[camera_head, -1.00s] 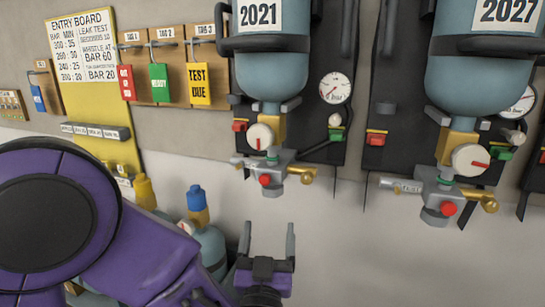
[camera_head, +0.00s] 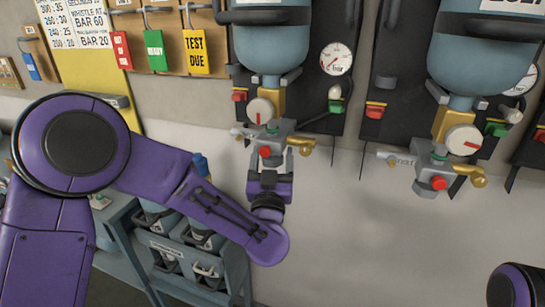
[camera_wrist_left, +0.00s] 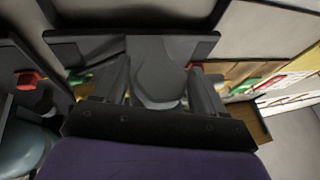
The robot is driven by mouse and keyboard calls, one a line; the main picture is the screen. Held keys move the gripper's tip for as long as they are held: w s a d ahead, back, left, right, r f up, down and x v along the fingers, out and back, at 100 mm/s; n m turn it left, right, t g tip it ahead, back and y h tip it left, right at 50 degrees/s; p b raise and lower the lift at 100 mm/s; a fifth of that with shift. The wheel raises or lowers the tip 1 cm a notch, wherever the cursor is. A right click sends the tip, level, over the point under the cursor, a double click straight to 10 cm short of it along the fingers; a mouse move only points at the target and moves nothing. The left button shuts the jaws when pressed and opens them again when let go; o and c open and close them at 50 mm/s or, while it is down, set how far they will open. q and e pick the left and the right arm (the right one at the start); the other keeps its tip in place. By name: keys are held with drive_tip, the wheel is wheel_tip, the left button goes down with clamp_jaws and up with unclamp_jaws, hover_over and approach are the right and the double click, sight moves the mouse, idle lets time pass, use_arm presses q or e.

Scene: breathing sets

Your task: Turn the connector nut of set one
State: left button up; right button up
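Set one appears to be the left breathing set in the head view, with its blue-grey cylinder (camera_head: 272,58) hanging neck down. Below the neck is a grey regulator block (camera_head: 270,140) with a red button and a brass fitting (camera_head: 302,145) on its right. I cannot tell for sure which part is the connector nut. My left gripper (camera_head: 270,160) points up just below the block, its fingers on either side of the block's lower part. In the left wrist view, a rounded grey part (camera_wrist_left: 158,78) sits between the open fingers, with gaps visible. My right gripper is not in view.
A second set (camera_head: 483,60) hangs to the right, with its own regulator (camera_head: 430,172). A round gauge (camera_head: 336,59) and a green-based valve (camera_head: 335,104) are close by. A blue-grey crate rack (camera_head: 190,255) stands low behind my left arm. The wall below is clear.

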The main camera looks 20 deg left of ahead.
use_arm(q)
drive_tip(key=c, duration=0.7)
drive_tip(key=shift+o, duration=0.2)
drive_tip(key=shift+m+h, duration=0.3)
drive_tip(key=shift+h, duration=0.2)
